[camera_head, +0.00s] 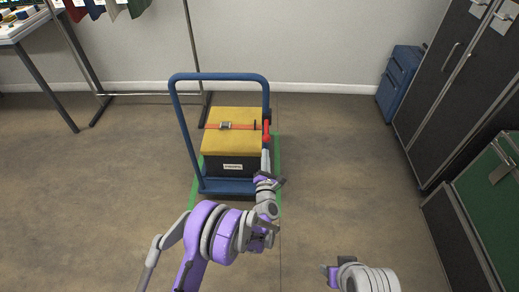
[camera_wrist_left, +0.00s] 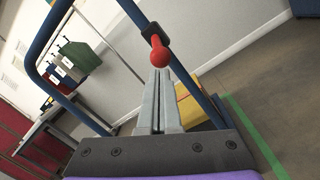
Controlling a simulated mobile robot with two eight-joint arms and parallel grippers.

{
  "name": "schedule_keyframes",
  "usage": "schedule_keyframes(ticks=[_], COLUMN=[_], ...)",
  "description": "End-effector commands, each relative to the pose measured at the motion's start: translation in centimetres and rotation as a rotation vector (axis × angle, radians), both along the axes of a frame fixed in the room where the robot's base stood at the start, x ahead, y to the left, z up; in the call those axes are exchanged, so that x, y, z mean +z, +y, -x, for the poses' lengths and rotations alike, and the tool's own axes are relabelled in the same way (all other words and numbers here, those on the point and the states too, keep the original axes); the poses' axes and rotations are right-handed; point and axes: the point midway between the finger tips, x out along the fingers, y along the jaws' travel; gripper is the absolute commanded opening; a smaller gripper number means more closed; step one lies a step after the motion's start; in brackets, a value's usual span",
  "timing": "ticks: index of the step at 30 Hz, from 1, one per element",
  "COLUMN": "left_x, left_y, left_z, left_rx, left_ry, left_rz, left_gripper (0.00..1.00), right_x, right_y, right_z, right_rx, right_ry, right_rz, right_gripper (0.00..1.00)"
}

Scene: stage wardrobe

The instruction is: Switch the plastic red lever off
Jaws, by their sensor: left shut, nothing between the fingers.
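The red lever (camera_head: 267,131) shows at the right side of the blue cart frame, beside the yellow-topped box. In the left wrist view the red lever (camera_wrist_left: 159,50) has a round knob, on a dark mount on the blue tube. My left gripper (camera_head: 265,154) is shut and empty, its fingertips just below the lever.
The blue cart (camera_head: 175,110) carries a dark box with a yellow lid (camera_head: 232,145) and an orange strap (camera_head: 245,126). Green tape (camera_head: 278,160) marks the floor around it. A clothes rack stands behind left. Dark cabinets (camera_head: 450,80) and a blue case (camera_head: 398,82) stand right. Floor between is clear.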

Motion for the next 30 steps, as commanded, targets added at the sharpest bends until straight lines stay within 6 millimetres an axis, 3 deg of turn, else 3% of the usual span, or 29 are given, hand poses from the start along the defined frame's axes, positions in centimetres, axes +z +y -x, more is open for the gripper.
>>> schedule_keyframes(ticks=[1, 3, 9, 23, 30], left_x=[-2.2, -4.0, -6.6, -6.7, -6.3], left_y=[-0.1, -0.1, 0.2, 0.3, 0.8], left_z=[0.1, 0.5, 1.1, 0.9, -2.6], left_rx=[0.015, 0.036, 0.069, 0.072, 0.073], left_ry=[-0.012, -0.03, -0.059, -0.061, -0.06], left_rz=[0.054, 0.122, 0.23, 0.24, 0.239], left_gripper=[0.0, 0.0, 0.0, 0.0, 0.0], right_x=[-0.8, -1.3, -1.9, -1.9, -2.2], right_y=[0.0, 0.0, 0.0, 0.0, 0.0], right_z=[-0.1, -0.1, -0.2, -0.2, -0.2], right_rx=[0.0, 0.0, 0.0, 0.0, 0.0], right_ry=[0.003, 0.004, 0.007, 0.007, 0.008], right_rz=[0.0, 0.0, 0.0, 0.0, 0.0], right_gripper=[0.5, 0.5, 0.5, 0.5, 0.5])
